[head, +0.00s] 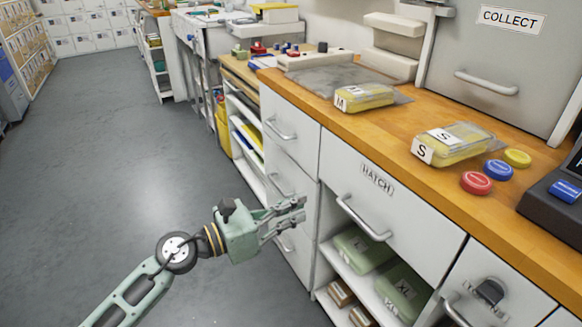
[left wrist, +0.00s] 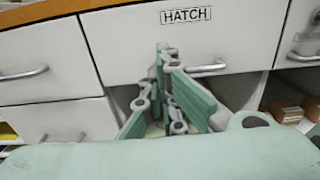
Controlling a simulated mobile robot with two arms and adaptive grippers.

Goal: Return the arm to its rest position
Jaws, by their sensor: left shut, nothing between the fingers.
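My left gripper (head: 297,209) is shut and empty, in front of the white drawer cabinet and below the counter top. In the left wrist view its closed fingers (left wrist: 166,58) point toward the white HATCH drawer (left wrist: 145,38). The HATCH drawer (head: 405,212) is shut, to the right of my left gripper in the head view. I cannot tell whether the fingers touch the cabinet front. My right gripper is in neither view.
The wooden counter (head: 455,193) carries yellow packs marked M (head: 366,97) and S (head: 455,142), coloured discs and a dark device (head: 560,205). Green packs (head: 362,249) lie on the open shelf under HATCH. Grey floor (head: 120,160) on the left is clear.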

